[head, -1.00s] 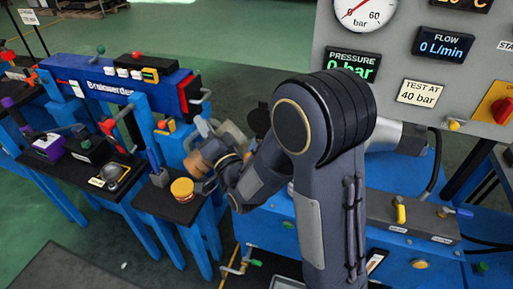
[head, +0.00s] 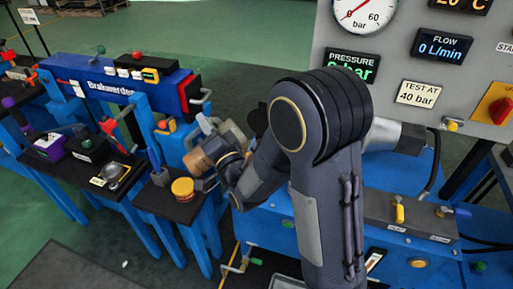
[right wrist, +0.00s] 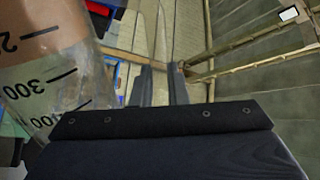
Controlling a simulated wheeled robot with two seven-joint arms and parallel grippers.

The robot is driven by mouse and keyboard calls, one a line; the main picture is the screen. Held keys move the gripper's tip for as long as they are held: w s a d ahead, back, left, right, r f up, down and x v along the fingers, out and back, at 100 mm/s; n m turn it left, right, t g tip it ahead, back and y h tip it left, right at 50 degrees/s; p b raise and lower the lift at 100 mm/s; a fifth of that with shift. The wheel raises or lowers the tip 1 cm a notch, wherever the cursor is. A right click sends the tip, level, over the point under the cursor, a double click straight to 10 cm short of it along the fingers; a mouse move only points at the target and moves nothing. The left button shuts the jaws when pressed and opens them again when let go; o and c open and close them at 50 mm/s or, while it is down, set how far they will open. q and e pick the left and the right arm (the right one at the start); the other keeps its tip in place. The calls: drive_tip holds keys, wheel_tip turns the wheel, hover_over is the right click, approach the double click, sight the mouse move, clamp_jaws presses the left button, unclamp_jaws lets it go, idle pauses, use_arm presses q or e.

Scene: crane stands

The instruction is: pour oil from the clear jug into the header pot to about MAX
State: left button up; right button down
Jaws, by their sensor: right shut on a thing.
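The clear jug (right wrist: 48,85) fills the left of the right wrist view, with black marks, one reading 300, and tan-brown oil toward the upper left. In the head view the jug (head: 207,154) shows as a small tan shape, tilted, over the left blue bench. My right gripper (head: 228,162) is beside it, partly hidden by my arm. Its fingers (right wrist: 164,85) show close together in the wrist view, shut on the jug, though the grip itself is not clear. I cannot pick out the header pot or its MAX mark for certain. My left gripper is out of view.
A yellow-topped round thing (head: 182,188) stands on a black bench top below the jug. A blue beam with a nameplate (head: 112,82) crosses behind. The grey gauge panel (head: 470,50) stands at the right, above a blue bench with valves. Open green floor lies at the lower left.

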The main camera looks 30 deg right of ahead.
sight(215, 118)
drive_tip(key=shift+s+d+r+m+h+p, duration=0.1)
drive_tip(key=shift+d+r+m+h+p, duration=0.5)
drive_tip(key=shift+d+r+m+p, duration=0.6)
idle(2.0)
drive_tip(key=shift+f+m, duration=0.1)
drive_tip(key=shift+m, duration=0.4)
